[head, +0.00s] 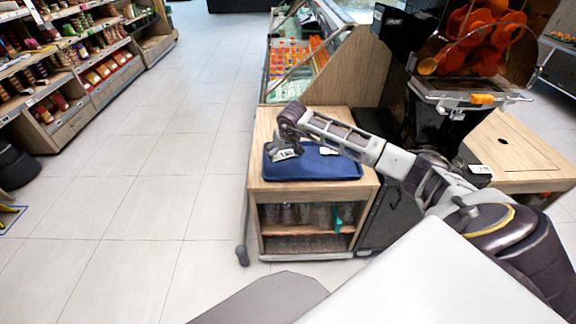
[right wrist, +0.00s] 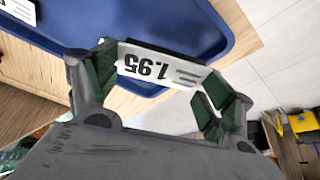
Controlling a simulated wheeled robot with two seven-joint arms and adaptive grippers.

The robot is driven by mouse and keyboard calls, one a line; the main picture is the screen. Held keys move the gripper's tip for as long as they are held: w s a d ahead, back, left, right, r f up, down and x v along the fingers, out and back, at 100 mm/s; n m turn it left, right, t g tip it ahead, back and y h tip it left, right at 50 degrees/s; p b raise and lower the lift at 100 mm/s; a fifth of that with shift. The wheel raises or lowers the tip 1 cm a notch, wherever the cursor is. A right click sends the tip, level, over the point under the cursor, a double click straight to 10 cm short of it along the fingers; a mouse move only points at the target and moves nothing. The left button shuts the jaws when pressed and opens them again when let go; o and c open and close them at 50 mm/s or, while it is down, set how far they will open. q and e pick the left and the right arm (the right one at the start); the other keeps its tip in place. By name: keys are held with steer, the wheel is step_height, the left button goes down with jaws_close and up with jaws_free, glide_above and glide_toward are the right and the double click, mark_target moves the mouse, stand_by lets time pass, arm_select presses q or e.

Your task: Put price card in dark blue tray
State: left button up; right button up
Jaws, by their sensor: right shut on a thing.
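A white price card (right wrist: 160,68) with "1.95" on it, upside down in the right wrist view, is between the fingers of my right gripper (right wrist: 162,88). My right gripper (head: 285,140) is shut on this card, which shows small in the head view (head: 286,154). It is over the left part of the dark blue tray (head: 312,170). The tray also shows in the right wrist view (right wrist: 195,30). I cannot tell whether the card touches the tray. Another white card (head: 328,151) lies in the tray. My left gripper is not in view.
The tray sits on a wooden cabinet (head: 316,194) with glass jars on its shelves. A juicer (head: 470,70) with oranges stands at the right, beside a wooden counter (head: 520,150). A white card (head: 480,169) is near it.

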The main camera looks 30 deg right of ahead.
mark_target(283, 156)
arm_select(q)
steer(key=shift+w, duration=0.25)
arm_select(e)
steer(key=shift+f, duration=1.85)
steer(key=shift+f, duration=1.9)
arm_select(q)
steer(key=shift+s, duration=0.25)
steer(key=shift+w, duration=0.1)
arm_select(e)
steer(key=shift+f, duration=0.15)
steer(key=o, duration=0.9)
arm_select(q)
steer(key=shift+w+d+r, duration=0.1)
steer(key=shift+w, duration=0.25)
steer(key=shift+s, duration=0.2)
arm_select(e)
steer(key=shift+r, duration=0.2)
